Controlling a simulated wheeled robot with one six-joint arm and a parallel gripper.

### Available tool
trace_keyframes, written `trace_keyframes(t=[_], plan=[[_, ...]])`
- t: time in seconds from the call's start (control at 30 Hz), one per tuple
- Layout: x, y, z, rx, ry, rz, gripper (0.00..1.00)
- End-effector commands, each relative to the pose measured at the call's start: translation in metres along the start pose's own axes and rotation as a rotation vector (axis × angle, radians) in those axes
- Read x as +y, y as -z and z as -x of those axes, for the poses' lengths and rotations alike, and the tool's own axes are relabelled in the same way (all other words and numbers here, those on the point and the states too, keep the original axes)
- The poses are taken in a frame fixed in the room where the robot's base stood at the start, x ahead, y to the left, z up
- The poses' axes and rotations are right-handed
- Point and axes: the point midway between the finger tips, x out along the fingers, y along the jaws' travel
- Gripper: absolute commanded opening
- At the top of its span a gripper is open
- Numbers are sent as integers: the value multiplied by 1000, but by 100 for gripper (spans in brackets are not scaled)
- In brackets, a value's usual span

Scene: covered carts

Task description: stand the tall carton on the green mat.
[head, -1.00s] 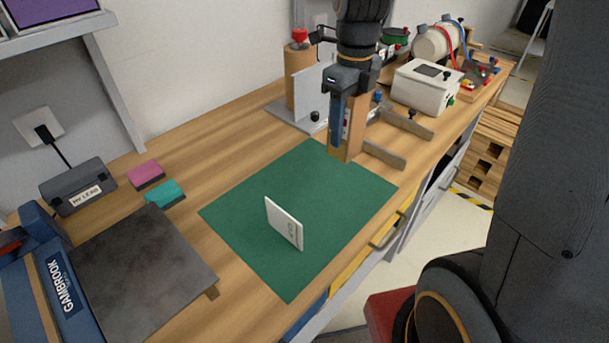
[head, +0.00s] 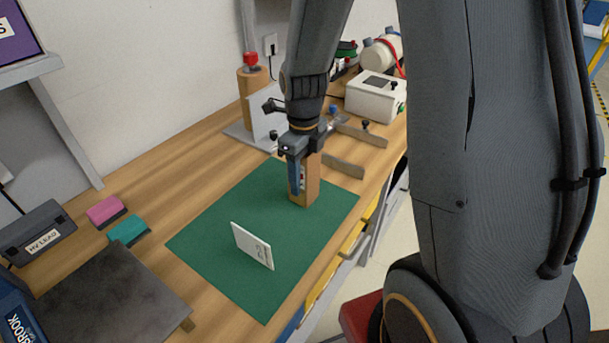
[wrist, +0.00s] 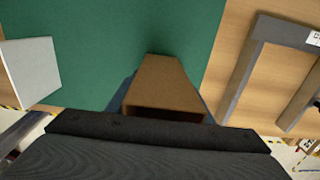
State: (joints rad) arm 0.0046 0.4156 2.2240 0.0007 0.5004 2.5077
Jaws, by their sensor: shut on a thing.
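The tall carton (head: 311,182) is a narrow brown box, upright in the head view, at the back right part of the green mat (head: 215,260). My gripper (head: 300,172) is shut on its upper part from above. In the wrist view the carton (wrist: 160,82) extends away from the dark gripper body over the green mat (wrist: 110,35). The carton's lower end looks at or very near the mat; I cannot tell whether it touches.
A white card-like box (head: 252,246) stands on the mat in front of the carton, also at the left in the wrist view (wrist: 30,70). Grey metal brackets (head: 343,166) lie just behind the mat. A dark plate (head: 110,300) lies front left.

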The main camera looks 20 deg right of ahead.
Motion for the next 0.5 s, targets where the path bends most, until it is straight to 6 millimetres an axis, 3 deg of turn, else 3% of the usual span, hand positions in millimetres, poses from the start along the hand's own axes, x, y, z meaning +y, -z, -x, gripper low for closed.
trace_keyframes(t=[0.2,0.23,0.33,0.5], plan=[[0,0,-3,0,0,0,25],[0,0,-3,0,0,0,48],[0,0,-3,0,0,0,65],[0,0,-2,0,0,-1,65]])
